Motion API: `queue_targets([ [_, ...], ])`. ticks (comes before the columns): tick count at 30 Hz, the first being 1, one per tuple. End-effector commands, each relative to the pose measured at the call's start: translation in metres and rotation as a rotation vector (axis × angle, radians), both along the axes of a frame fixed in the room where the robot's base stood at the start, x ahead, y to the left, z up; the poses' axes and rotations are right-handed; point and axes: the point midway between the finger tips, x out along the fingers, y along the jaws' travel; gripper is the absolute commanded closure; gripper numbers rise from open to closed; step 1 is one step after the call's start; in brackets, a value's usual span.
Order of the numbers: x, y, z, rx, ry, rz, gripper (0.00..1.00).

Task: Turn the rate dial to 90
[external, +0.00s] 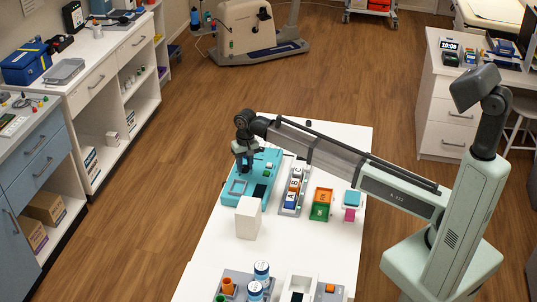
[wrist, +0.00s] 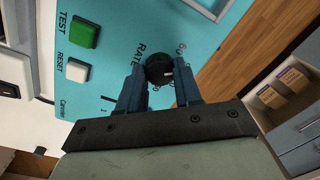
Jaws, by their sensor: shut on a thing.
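The rate dial (wrist: 159,70) is a round black knob with a light pointer mark on a teal panel (wrist: 120,45) in the wrist view. The word RATE and part of a number scale show around it; some numbers are hidden by the fingers. My gripper (wrist: 160,84) has its two blue fingers on either side of the dial, shut on it. In the external view, my gripper (external: 245,165) is over the far left part of the teal device (external: 262,191); the dial is hidden there.
A green TEST button (wrist: 84,33) and a white RESET button (wrist: 76,71) sit left of the dial. A white box (external: 249,218) stands at the device's near side. A rack of blocks (external: 293,190) and green and orange bins (external: 321,204) lie to the right on the white table.

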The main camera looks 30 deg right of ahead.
Motion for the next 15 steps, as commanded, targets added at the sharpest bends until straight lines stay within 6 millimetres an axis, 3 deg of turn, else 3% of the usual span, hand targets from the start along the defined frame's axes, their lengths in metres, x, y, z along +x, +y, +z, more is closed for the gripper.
queue_targets([
  [15, 0.0006, 0.0, 0.0005, 0.001, -0.003, -0.19, 0.97],
])
